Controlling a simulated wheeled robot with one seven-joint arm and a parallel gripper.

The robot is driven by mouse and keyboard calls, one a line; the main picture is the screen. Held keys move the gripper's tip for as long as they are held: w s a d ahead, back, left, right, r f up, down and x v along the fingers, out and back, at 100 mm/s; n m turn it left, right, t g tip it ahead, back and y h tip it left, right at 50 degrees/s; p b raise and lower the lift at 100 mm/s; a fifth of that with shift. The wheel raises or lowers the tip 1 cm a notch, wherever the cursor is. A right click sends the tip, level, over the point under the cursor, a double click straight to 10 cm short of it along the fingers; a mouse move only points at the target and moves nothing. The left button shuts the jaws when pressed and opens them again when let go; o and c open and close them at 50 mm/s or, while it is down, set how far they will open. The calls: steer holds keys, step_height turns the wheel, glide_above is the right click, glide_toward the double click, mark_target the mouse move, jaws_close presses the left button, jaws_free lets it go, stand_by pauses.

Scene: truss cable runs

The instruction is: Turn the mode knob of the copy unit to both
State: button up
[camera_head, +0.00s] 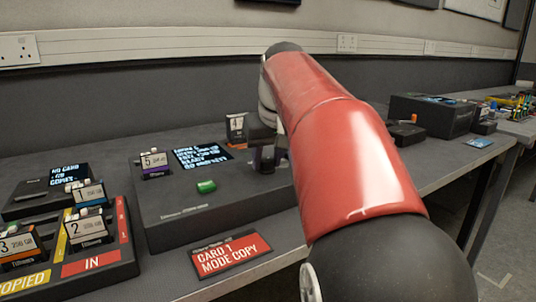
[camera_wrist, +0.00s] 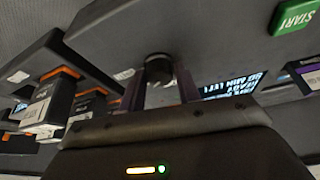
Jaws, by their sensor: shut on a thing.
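The copy unit (camera_head: 225,207) is a dark box on the bench with a lit screen (camera_head: 203,157) and a green START button (camera_head: 206,186). The START button also shows in the wrist view (camera_wrist: 296,16), at the upper right. The mode knob (camera_wrist: 158,64) is small, round and black in the wrist view. My gripper (camera_wrist: 163,78) is shut on the knob, with one finger on each side of it. In the head view my gripper (camera_head: 266,158) is at the unit's right part, where my arm hides much. The knob's pointer and mode marks cannot be read.
Card 5 (camera_head: 155,163) and card 4 (camera_head: 236,127) stand at the unit. A sign (camera_head: 232,255) in front reads "CARD 1 MODE COPY". A tray (camera_head: 122,235) with several cards is at left. A dark box (camera_head: 435,114) stands at right.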

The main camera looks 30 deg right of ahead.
mark_target(262, 178)
steer(key=m+h+p, duration=0.1)
steer(key=m, duration=0.3)
steer(key=shift+a+r+g+p, duration=0.1)
steer(key=shift+a+g+p, duration=0.05)
steer(key=shift+g+p, duration=0.25)
steer(key=shift+w+m+h+p, duration=0.1)
steer(key=shift+m+h+p, duration=0.55)
steer(key=shift+m, duration=0.85)
steer(key=shift+g, duration=0.3)
steer(key=o, duration=1)
steer(key=shift+c, duration=0.2)
steer(key=v, duration=0.7)
steer(key=shift+a+r, duration=0.2)
steer(key=shift+r, duration=0.05)
